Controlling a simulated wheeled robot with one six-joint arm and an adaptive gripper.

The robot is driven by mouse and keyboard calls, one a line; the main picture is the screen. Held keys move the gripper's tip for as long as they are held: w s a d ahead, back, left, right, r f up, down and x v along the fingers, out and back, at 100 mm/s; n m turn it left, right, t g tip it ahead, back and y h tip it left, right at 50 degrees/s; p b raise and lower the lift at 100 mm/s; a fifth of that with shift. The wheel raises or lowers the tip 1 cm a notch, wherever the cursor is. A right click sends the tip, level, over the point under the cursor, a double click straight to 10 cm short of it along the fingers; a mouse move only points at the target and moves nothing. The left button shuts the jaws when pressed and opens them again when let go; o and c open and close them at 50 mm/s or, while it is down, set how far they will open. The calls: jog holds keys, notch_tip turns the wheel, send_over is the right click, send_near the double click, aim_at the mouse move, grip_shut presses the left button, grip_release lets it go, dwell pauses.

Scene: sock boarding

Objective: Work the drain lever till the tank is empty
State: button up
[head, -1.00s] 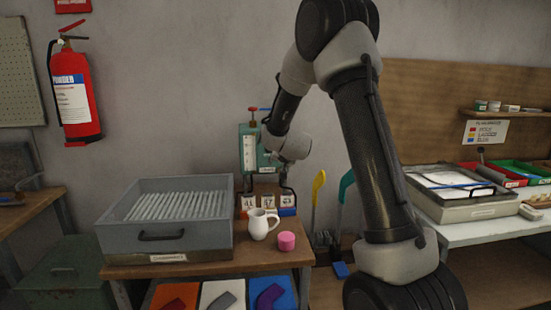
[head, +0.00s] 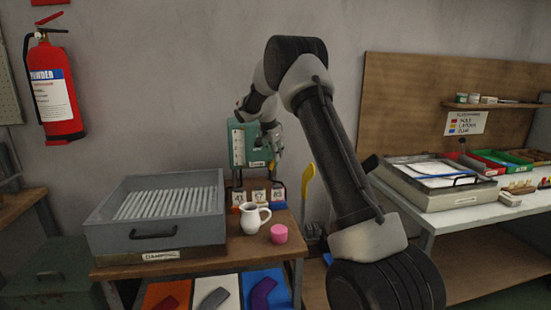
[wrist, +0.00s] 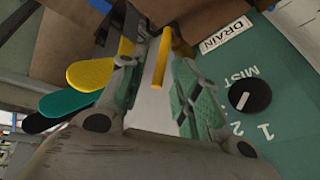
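The teal tank unit (head: 238,150) with a white level gauge is at the back of the small wooden table in the head view. In the wrist view its teal face (wrist: 285,60) shows a DRAIN label (wrist: 226,33) and a black MIST knob (wrist: 249,95). The yellow drain lever (wrist: 160,60) stands out beside the label. My gripper (wrist: 160,45) is open, with the lever between its fingers and visible space around it. In the head view my gripper (head: 272,140) is at the unit's right side. The tank's fill level is too small to read.
A grey bin (head: 155,215) of white rods, a white jug (head: 255,218) and a pink cylinder (head: 279,233) stand on the table. Small numbered cards (head: 258,197) are below the unit. Yellow and dark handles (wrist: 90,75) hang near my gripper.

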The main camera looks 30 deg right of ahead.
jog(key=shift+x, duration=1.5)
grip_shut()
